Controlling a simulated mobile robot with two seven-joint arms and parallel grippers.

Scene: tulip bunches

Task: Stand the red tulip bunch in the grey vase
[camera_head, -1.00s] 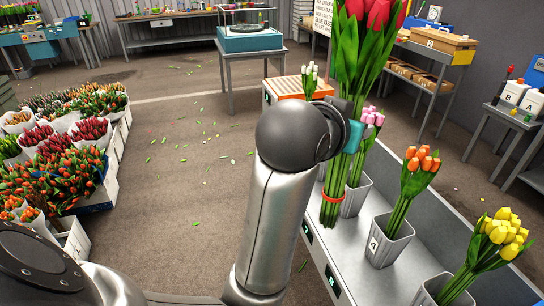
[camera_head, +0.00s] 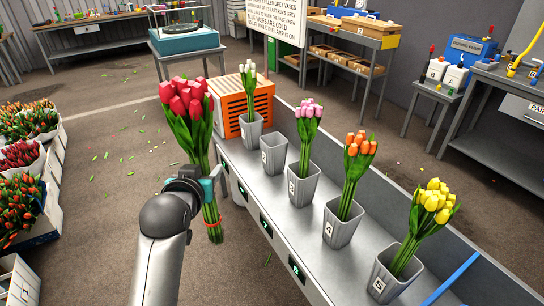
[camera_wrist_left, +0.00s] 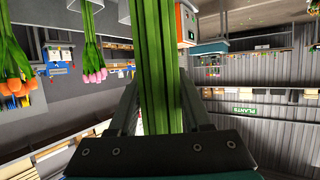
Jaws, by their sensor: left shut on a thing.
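The red tulip bunch (camera_head: 186,108) is upright, its green stems tied near the bottom with a red band. My left gripper (camera_head: 208,188) is shut on its stems, which also show between the fingers in the left wrist view (camera_wrist_left: 160,75). The bunch hangs left of the metal bench, apart from the vases. An empty grey vase (camera_head: 273,154) stands on the bench between the vase of white tulips (camera_head: 250,128) and the vase of pink tulips (camera_head: 304,187). My right gripper is not in view.
The metal bench (camera_head: 262,200) also bears vases of orange tulips (camera_head: 341,228) and yellow tulips (camera_head: 386,277). An orange box (camera_head: 240,104) stands at the bench's far end. Tulip crates (camera_head: 45,200) line the left.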

